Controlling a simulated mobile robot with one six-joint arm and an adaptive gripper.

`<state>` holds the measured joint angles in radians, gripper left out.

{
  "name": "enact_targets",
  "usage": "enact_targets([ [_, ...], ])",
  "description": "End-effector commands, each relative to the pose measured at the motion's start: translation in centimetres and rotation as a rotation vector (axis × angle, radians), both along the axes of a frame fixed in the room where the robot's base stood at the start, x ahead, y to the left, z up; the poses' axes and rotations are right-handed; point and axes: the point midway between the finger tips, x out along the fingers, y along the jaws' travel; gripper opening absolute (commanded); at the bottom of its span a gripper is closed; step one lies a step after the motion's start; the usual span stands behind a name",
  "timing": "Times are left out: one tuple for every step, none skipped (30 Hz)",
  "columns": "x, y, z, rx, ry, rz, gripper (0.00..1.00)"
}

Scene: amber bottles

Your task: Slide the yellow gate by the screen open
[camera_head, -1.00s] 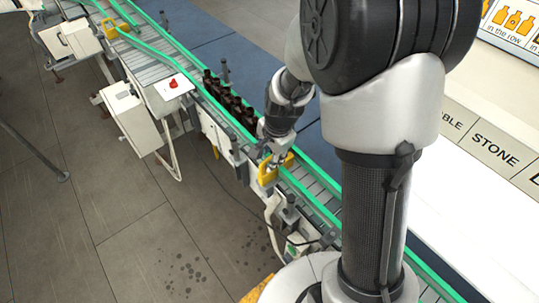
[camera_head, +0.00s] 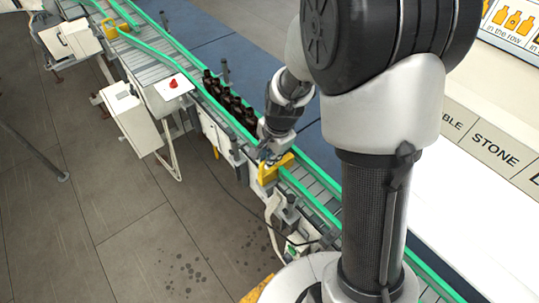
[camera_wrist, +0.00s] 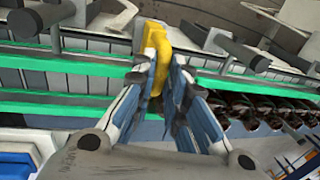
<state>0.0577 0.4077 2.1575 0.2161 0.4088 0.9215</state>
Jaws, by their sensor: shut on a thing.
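A yellow gate (camera_head: 268,174) stands across the green-railed conveyor, just in front of a row of dark bottles. My gripper (camera_head: 271,155) is down at this gate from above. In the wrist view, the yellow gate (camera_wrist: 157,46) rises between the two fingers of my gripper (camera_wrist: 160,92), which are shut on its bar. The gate's lower part is partly hidden by the fingers. A second yellow gate (camera_head: 112,30) sits farther up the line at the top left, apart from my gripper.
Dark brown bottles (camera_head: 228,100) stand in a row between the green rails; they also show in the wrist view (camera_wrist: 245,108). A white box with a red button (camera_head: 173,84) is beside the line. A panel with bottle pictures (camera_head: 512,22) is at the top right.

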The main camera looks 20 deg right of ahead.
Motion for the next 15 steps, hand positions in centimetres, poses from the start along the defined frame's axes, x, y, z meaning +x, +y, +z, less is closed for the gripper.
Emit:
enact_targets([
  [-0.1, 0.3, 0.1, -0.001, 0.0, 0.006, 0.0],
  [-0.2, 0.6, 0.1, -0.001, -0.001, 0.007, 0.0],
  [-0.4, 1.2, 0.1, -0.001, 0.0, 0.008, 0.0],
  [-0.7, 1.8, 0.2, 0.0, 0.001, 0.01, 0.0],
  [-0.9, 2.4, 0.2, 0.0, 0.001, 0.011, 0.0],
  [-1.3, 3.2, 0.2, 0.0, 0.001, 0.012, 0.0],
  [-1.5, 3.8, 0.2, 0.0, 0.002, 0.011, 0.0],
  [-1.8, 4.4, 0.2, 0.0, 0.002, 0.012, 0.0],
  [-2.0, 5.0, 0.2, 0.001, 0.001, 0.01, 0.0],
  [-2.2, 5.4, 0.2, 0.0, 0.001, 0.011, 0.0],
  [-2.3, 5.7, 0.2, 0.0, 0.001, 0.01, 0.0],
  [-2.4, 6.0, 0.2, -0.001, 0.0, 0.01, 0.0],
  [-2.5, 6.1, 0.1, 0.0, -0.001, 0.009, 0.0],
  [-2.5, 6.2, 0.1, 0.0, 0.0, 0.008, 0.0],
  [-2.5, 6.3, 0.1, 0.001, -0.001, 0.007, 0.0],
])
